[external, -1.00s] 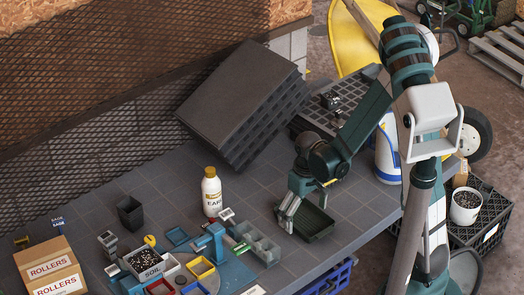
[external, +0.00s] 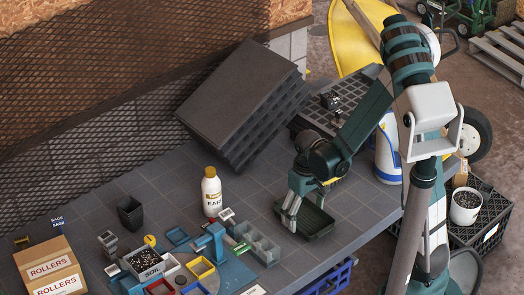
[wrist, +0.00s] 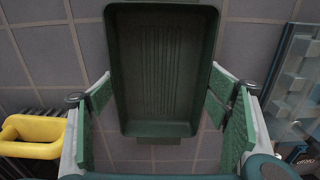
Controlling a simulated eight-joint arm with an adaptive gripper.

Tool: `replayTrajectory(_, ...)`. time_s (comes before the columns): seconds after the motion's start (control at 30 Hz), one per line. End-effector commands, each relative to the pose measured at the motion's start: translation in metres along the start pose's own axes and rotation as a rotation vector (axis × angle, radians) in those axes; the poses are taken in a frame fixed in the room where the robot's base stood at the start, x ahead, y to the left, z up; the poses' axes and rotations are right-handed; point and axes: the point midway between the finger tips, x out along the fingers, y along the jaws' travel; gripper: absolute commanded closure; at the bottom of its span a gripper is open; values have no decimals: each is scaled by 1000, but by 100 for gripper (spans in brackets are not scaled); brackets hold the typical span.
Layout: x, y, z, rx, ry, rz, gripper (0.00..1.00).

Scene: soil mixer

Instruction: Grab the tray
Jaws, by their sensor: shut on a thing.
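The tray (external: 316,222) is a small dark green rectangular tray near the right edge of the tiled bench. It is empty, and its ribbed floor (wrist: 160,70) shows in the wrist view. My gripper (external: 290,214) is at the tray's near left end, pointing down. In the wrist view, its green-padded fingers (wrist: 160,98) stand on the tray's two long sides, closed against its walls. The exact contact on the outer walls is partly hidden. The tray looks level and at bench height; I cannot tell whether it is lifted clear.
Left of the tray are a grey divided box (external: 258,243), a white bottle (external: 212,193), a soil container (external: 146,262) and several coloured bins. Stacked black seed trays (external: 240,105) stand behind. The bench's front edge lies close to the right, with a blue crate (external: 335,278) below.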

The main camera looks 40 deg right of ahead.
Motion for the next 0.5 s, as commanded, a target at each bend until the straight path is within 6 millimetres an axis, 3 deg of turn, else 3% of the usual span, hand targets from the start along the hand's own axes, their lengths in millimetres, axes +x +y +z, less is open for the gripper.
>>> replayTrajectory(0.5, -56, 0, 0, 0, 0, 0, 37)
